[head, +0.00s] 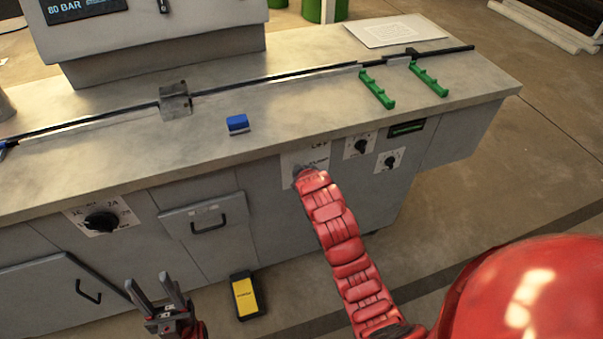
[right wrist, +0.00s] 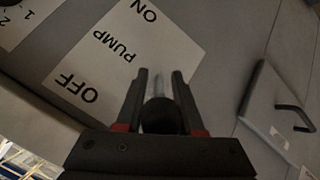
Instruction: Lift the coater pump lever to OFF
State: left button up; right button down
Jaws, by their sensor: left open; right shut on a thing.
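The pump plate (head: 316,155) is on the front of the grey bench in the head view. It fills the left of the right wrist view (right wrist: 112,50), with OFF at lower left, PUMP in the middle and ON at the top. The pump lever (right wrist: 160,116) has a dark round knob and a pale rod. My right gripper (right wrist: 160,74) is shut on it, one finger on each side. In the head view my red right arm hides most of that gripper and the lever. My left gripper (head: 155,291) is open and empty, low in front of the bench.
A large dial (head: 101,221) and a drawer handle (head: 208,225) are left of the pump plate. Two smaller dials (head: 361,146) (head: 390,161) are on its right. A yellow-and-black box (head: 246,296) stands on the floor.

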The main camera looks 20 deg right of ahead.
jog(key=c, duration=0.9)
grip_release()
jog(key=shift+w, duration=0.1)
jog(key=shift+s+r, duration=0.4)
jog(key=shift+s, duration=0.2)
jog(key=p+v, duration=1.1)
jog(key=v, duration=0.5)
jog(key=shift+w, duration=0.15)
